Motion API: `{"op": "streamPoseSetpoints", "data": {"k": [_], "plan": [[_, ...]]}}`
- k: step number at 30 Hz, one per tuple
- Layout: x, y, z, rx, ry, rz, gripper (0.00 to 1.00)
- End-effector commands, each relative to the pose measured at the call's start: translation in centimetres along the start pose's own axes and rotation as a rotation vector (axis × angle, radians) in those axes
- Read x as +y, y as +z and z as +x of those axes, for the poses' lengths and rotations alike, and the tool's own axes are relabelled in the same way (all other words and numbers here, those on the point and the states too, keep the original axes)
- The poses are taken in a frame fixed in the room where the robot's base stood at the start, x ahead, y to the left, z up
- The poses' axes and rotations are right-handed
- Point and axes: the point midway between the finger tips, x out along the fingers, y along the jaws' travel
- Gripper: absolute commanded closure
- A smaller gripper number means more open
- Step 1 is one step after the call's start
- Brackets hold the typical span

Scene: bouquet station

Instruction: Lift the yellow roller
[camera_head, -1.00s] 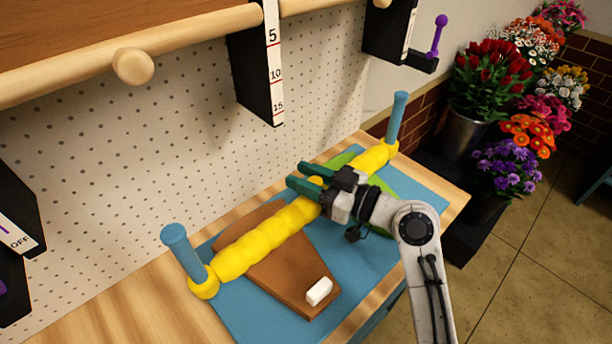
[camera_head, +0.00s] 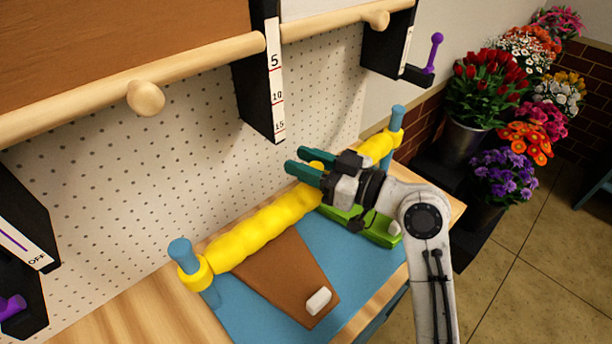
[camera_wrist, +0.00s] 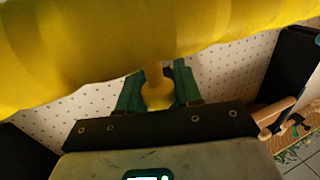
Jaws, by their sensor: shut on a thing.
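The yellow roller (camera_head: 262,228) is a long lumpy bar with a ring at each end, around a left blue post (camera_head: 181,250) and a right blue post (camera_head: 397,117). It is raised above the table; some of the left post shows below its ring. My gripper (camera_head: 295,160) is shut on a small yellow knob at the roller's middle. The wrist view shows this knob (camera_wrist: 157,92) between the green fingers, with the roller across the top. My gripper hides part of the roller's middle.
Below lie a brown board (camera_head: 285,279) with a white block (camera_head: 318,300) and a green piece (camera_head: 375,230) on a blue mat (camera_head: 345,265). A pegboard wall (camera_head: 190,165) with a wooden rail (camera_head: 190,62) and black scale bracket (camera_head: 258,85) stands close behind. Flower buckets (camera_head: 465,135) stand right.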

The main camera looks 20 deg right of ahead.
Motion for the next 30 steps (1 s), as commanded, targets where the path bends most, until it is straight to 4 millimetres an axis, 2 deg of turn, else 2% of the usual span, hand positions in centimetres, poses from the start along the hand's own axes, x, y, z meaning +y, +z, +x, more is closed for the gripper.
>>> {"op": "streamPoseSetpoints", "data": {"k": [1, 4, 15, 16, 22, 30], "plan": [[0.0, -2.0, 0.0, 0.009, 0.001, -0.006, 1.00], [0.0, -3.3, 0.0, 0.009, 0.001, -0.005, 1.00], [0.0, -3.9, 0.0, 0.013, 0.003, -0.005, 1.00], [0.0, -3.9, 0.0, 0.014, 0.003, -0.006, 0.64], [0.0, -3.7, 0.0, 0.009, 0.002, -0.003, 0.45], [0.1, -3.4, -0.2, 0.005, 0.002, -0.001, 0.45]]}}
